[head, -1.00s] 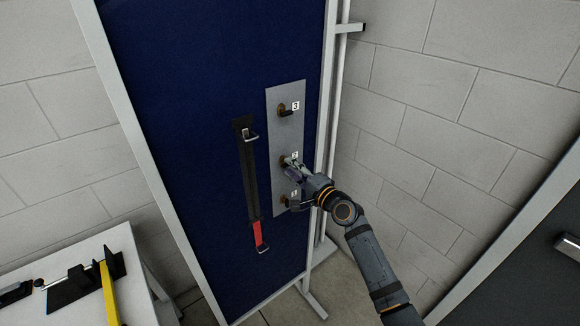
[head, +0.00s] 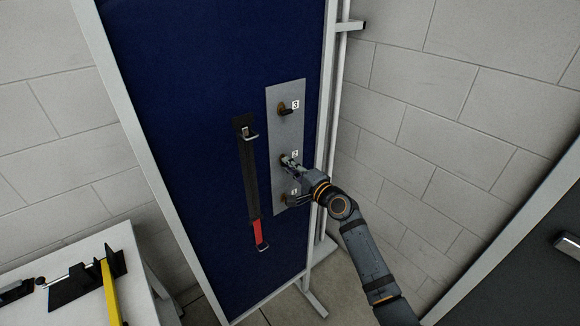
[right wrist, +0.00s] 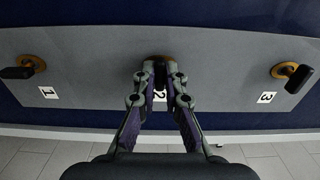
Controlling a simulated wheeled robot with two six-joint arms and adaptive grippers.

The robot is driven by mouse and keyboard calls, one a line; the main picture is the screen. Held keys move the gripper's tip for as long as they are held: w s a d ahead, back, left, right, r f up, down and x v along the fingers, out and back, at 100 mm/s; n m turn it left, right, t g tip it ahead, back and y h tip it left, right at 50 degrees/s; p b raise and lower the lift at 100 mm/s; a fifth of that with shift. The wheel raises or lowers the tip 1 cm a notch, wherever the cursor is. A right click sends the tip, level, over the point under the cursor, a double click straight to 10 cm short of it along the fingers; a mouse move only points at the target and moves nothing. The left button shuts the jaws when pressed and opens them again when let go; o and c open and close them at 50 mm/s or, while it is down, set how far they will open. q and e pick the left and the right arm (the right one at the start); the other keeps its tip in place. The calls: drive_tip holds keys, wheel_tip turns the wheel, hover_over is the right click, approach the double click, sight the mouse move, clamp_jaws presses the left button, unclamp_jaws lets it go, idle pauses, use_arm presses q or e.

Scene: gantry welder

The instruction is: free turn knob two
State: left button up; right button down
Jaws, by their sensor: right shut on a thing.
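Knob two (right wrist: 160,60) is the middle of three knobs on a grey plate (head: 288,92) fixed to a blue panel. In the right wrist view the fingertips (right wrist: 160,70) close around the knob, just above the label 2. Knob three (head: 285,109), with a dark handle on a brass base, is above it. My left gripper is not in view.
A black and red strap-like bar (head: 251,180) hangs on the blue panel (head: 190,100) left of the plate. A white table (head: 100,300) with a yellow-handled clamp (head: 109,290) stands at lower left. A block wall (head: 430,120) is to the right.

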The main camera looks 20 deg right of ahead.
drive_tip(key=shift+f+n+b, duration=0.15)
drive_tip(key=shift+n+b, duration=7.8)
drive_tip(key=shift+n, duration=0.95)
drive_tip(key=c, duration=1.4)
unclamp_jaws()
drive_tip(key=v, duration=0.7)
drive_tip(key=shift+s, duration=0.25)
